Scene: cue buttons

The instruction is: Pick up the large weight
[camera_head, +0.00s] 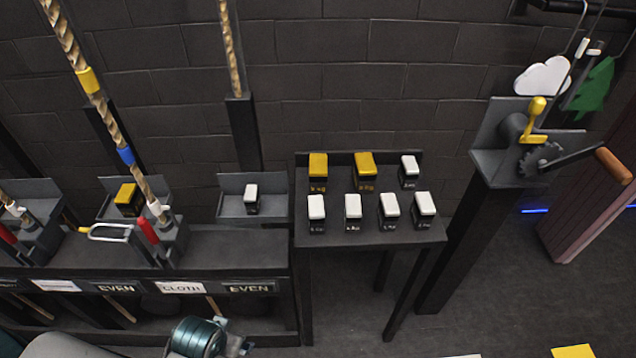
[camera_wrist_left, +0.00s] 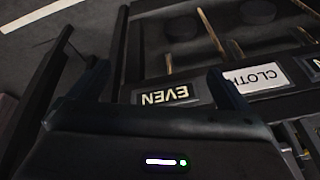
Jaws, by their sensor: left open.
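Several dark block weights with coloured tops stand on a small black table (camera_head: 420,238). In its back row are two wider yellow-topped weights, the left one (camera_head: 318,166) and the right one (camera_head: 365,166), beside a smaller white-topped weight (camera_head: 409,170). White-topped weights (camera_head: 353,207) form the front row. Another yellow-topped weight (camera_head: 127,198) sits in a tray at the left. My left gripper (camera_wrist_left: 158,88) is open and empty in the left wrist view, facing the bench front with the EVEN label. It is apart from the weights. My right gripper is not in view.
A long bench (camera_head: 235,240) with ropes and label plates runs left of the table. A white-topped weight (camera_head: 251,197) sits in its right tray. A crank stand (camera_head: 500,170) is to the right.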

